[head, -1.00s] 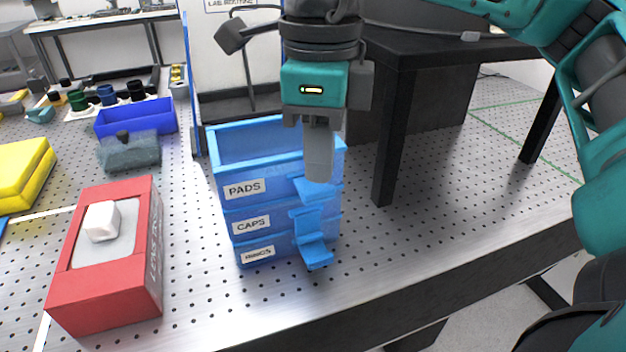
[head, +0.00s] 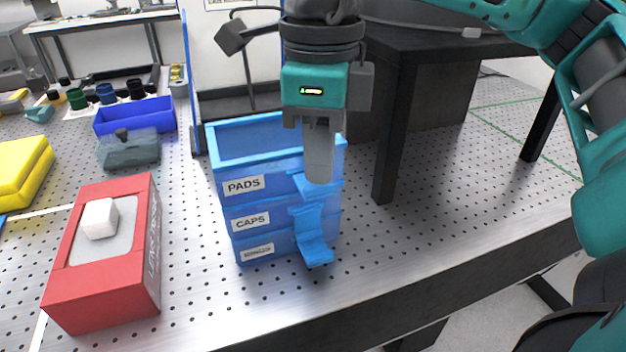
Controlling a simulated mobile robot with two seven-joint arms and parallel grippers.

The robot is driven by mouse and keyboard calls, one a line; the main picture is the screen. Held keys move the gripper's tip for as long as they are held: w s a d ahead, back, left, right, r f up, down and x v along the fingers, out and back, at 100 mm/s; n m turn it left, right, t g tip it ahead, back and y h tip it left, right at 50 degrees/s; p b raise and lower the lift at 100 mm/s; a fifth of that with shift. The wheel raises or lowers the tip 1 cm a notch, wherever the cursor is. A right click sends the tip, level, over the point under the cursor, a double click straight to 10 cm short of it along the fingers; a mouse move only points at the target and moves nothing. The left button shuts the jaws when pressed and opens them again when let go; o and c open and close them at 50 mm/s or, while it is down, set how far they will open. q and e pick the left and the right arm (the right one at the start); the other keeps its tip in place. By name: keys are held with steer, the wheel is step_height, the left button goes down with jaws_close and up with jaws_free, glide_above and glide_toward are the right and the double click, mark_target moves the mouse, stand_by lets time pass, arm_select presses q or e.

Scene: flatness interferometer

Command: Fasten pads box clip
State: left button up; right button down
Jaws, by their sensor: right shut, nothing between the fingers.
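A stack of three blue translucent boxes stands near the table's front edge. The top one is the open pads box (head: 262,166), labelled PADS. The box below reads CAPS (head: 252,219), and the lowest label is hard to read. Blue clips line the stack's right front side. The pads box clip (head: 314,187) juts outward at the top, just under my fingertips; the lower clip (head: 314,252) also juts out. My right gripper (head: 319,180) is shut, pointing down, its tips at or just above the pads box clip. I cannot tell if they touch. My left gripper is not in view.
A red box (head: 105,285) with a white block (head: 99,218) stands at the left. A yellow case (head: 22,172), a blue bin (head: 135,117) and a grey-green block (head: 130,150) lie behind. A black stand's leg (head: 393,140) rises right of the gripper.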

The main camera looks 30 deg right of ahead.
mark_target(319, 187)
steer(key=shift+f+b, duration=0.45)
steer(key=shift+f, duration=0.2)
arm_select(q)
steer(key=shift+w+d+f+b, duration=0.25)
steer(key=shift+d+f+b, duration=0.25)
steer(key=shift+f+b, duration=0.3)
arm_select(e)
steer(key=shift+f, duration=0.85)
steer(key=shift+f+b, duration=0.55)
steer(key=shift+b, duration=0.05)
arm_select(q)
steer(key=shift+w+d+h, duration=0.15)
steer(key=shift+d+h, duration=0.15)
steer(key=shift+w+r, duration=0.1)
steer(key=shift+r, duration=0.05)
arm_select(e)
steer(key=shift+r, duration=0.25)
steer(key=shift+r+p, duration=2.8)
steer(key=shift+r, duration=1.05)
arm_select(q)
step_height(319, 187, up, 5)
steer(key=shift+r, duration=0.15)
